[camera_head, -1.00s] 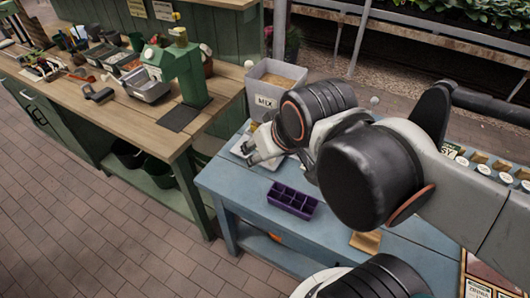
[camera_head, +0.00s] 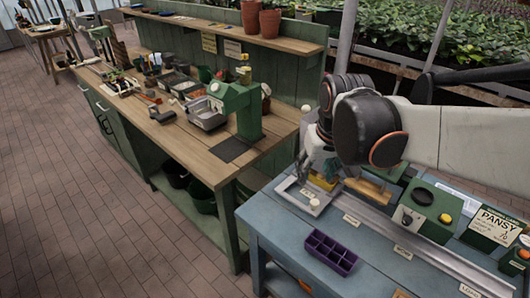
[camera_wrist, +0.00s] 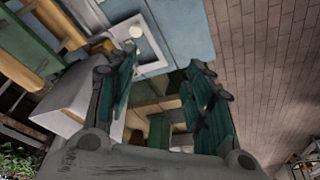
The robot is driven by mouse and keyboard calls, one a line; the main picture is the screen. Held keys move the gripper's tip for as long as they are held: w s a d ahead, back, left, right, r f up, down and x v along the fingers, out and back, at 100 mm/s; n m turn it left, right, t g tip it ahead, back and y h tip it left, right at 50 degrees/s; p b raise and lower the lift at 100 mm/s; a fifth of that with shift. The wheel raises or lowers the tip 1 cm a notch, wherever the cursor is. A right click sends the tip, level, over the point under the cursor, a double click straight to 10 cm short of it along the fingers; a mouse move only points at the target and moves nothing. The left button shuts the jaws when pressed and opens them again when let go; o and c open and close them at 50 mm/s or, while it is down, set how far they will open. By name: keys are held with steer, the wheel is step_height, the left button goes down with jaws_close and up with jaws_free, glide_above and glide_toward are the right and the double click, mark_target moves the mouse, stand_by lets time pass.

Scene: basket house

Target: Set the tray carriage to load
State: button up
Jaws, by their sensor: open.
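The tray carriage (camera_head: 296,199), a pale square frame with a small white knob (camera_head: 314,203), sits at the left end of a metal rail (camera_head: 372,222) on the blue bench. In the wrist view, the carriage frame (camera_wrist: 153,66) and its knob (camera_wrist: 135,31) show beyond my fingers. My gripper (camera_head: 322,168) is above and just behind the carriage, partly hidden by my arm. In the wrist view my gripper (camera_wrist: 163,80) is open, its two green-padded fingers apart with nothing held. Small labels (camera_head: 402,251) line the rail's front side, too small to read surely.
A purple cell tray (camera_head: 330,252) lies on the blue bench (camera_head: 290,236) in front of the rail. Green devices (camera_head: 428,208) and a PANSY sign (camera_head: 497,227) stand behind the rail. A wooden workbench (camera_head: 185,140) with a green press (camera_head: 240,105) is at left.

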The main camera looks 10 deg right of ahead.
steer(key=w+d+f+m+g, duration=0.1)
steer(key=w+d+f+g, duration=0.1)
steer(key=w+d+f, duration=0.3)
steer(key=g, duration=0.1)
glide_above(315, 202)
step_height(315, 202, down, 5)
steer(key=shift+m, duration=0.3)
step_height(315, 202, down, 14)
steer(key=b, duration=0.3)
steer(key=shift+r+b, duration=0.25)
steer(key=shift+b, duration=0.05)
jaws_close()
